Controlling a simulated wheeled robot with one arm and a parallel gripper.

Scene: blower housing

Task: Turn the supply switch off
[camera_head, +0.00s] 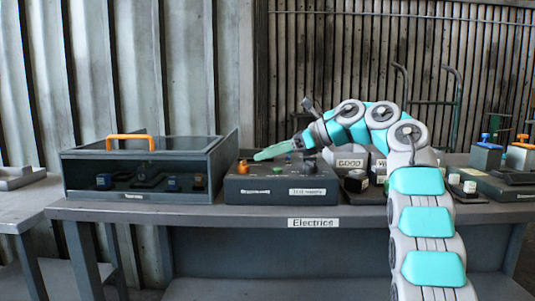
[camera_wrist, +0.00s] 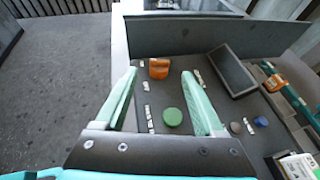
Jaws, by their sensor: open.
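A dark control box (camera_head: 280,188) stands on the bench labelled "Electrics". It carries an orange switch knob (camera_head: 243,167) at its left end; this may be the supply switch, but its label is too small to read. My gripper (camera_head: 258,156) reaches over the box from the right, its green fingers open and empty. In the wrist view my gripper (camera_wrist: 161,72) has the orange knob (camera_wrist: 159,68) between and slightly beyond its fingertips. A round green button (camera_wrist: 172,116) lies nearer, between the fingers. I cannot tell the knob's on or off position.
A glass-topped case (camera_head: 140,168) with an orange handle (camera_head: 130,139) stands left of the box. A raised dark block (camera_wrist: 232,72) sits right of the fingers in the wrist view. Labelled bins (camera_head: 351,162) and small parts stand to the right on the bench (camera_head: 180,212).

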